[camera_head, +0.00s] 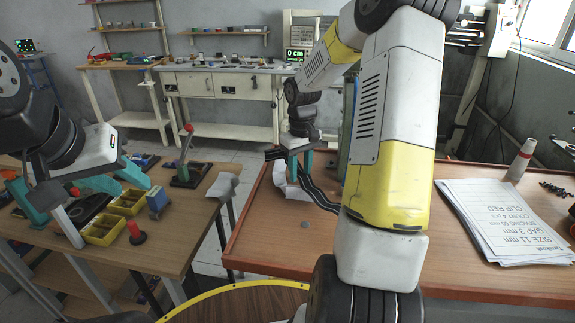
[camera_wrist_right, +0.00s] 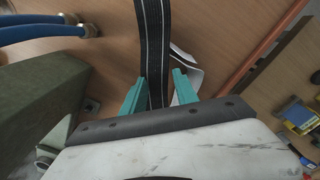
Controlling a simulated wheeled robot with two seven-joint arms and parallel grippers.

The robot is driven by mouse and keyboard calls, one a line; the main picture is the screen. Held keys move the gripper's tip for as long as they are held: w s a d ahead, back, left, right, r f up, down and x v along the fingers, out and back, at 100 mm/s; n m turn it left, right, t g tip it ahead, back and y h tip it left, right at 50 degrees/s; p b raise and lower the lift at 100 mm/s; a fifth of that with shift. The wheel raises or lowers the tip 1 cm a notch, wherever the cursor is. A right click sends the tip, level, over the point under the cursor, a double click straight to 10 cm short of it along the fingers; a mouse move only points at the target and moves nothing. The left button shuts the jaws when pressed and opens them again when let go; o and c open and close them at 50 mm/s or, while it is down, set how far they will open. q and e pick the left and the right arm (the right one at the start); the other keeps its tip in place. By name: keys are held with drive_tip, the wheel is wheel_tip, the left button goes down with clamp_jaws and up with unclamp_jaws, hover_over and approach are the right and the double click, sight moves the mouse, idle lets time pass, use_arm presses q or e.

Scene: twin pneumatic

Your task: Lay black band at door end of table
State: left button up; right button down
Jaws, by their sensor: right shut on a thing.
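The black band (camera_head: 318,194) with pale lengthwise stripes lies over the left part of the right-hand wooden table (camera_head: 275,232), partly hidden behind my right arm. My right gripper (camera_head: 298,165) is shut on the band near the table's left edge. In the right wrist view the band (camera_wrist_right: 153,45) runs from the top down between the teal fingers of the right gripper (camera_wrist_right: 160,92). My left gripper (camera_head: 75,185) is over the left-hand table; its fingers are hard to tell from teal objects there.
A curled white paper (camera_head: 290,185) lies beside the band. Yellow bins (camera_head: 102,230) stand on the left-hand table. A gap separates the tables.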

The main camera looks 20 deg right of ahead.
sight(301, 173)
drive_tip(key=w, duration=0.1)
drive_tip(key=w+d, duration=0.1)
drive_tip(key=w, duration=0.1)
drive_tip(key=shift+w+d+f, duration=0.1)
drive_tip(key=shift+d+f, duration=0.1)
drive_tip(key=shift+d, duration=0.05)
drive_tip(key=shift+f, duration=1.75)
drive_tip(key=c, duration=0.9)
unclamp_jaws()
drive_tip(key=shift+c, duration=0.2)
drive_tip(key=shift+r, duration=0.15)
wheel_tip(301, 173, up, 12)
drive_tip(key=s+a+r+t, duration=0.2)
drive_tip(key=s+a+r, duration=0.4)
drive_tip(key=s+r, duration=0.4)
drive_tip(key=s+a+r+m+t+y, duration=0.1)
drive_tip(key=s+a+t, duration=0.3)
drive_tip(key=s, duration=1.2)
drive_tip(key=shift+a+r+m+y, duration=0.2)
drive_tip(key=shift+a+m+y, duration=0.35)
drive_tip(key=shift+m, duration=0.35)
